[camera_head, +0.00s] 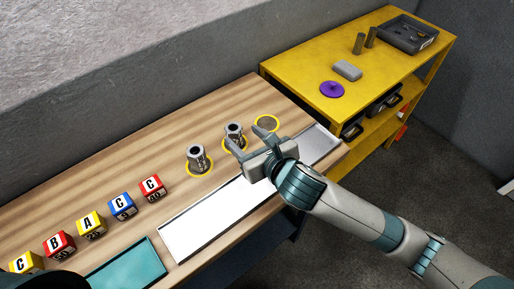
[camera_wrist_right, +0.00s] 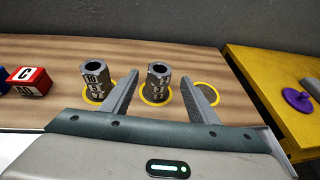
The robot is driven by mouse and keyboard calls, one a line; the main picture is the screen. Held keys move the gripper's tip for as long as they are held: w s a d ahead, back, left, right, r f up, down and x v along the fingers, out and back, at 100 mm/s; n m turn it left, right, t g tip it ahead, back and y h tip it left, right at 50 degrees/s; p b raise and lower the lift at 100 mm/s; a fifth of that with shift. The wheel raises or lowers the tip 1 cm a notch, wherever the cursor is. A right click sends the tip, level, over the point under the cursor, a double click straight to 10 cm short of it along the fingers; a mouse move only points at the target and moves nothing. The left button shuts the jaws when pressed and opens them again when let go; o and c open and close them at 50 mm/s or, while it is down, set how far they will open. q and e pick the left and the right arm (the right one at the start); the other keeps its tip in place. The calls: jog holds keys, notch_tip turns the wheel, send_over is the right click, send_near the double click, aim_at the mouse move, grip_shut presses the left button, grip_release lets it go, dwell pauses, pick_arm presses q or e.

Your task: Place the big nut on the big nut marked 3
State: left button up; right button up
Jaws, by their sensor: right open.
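Two stacks of grey metal nuts stand upright on yellow rings on the wooden bench. The left stack (camera_head: 196,159) also shows in the right wrist view (camera_wrist_right: 97,82); its top marking seems to read 10. The other stack (camera_head: 234,131) shows in the wrist view (camera_wrist_right: 158,84) between my fingers; its markings seem to read 2 above 3, the lowest unclear. A third yellow ring (camera_head: 267,124) has no stack on it. My right gripper (camera_head: 247,138) is open and empty, its fingers pointing toward the second stack. My left gripper is not seen.
Several lettered cubes (camera_head: 122,206) line the bench at left. A white tray (camera_head: 207,217) and a teal tray (camera_head: 128,268) lie along the front edge. A yellow shelf table (camera_head: 396,62) stands at right with a purple disc (camera_head: 332,89) and a dark bin (camera_head: 408,34).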

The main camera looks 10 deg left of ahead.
jog(key=v, duration=0.6)
jog(key=shift+s+b, duration=0.15)
jog(key=shift+b, duration=0.2)
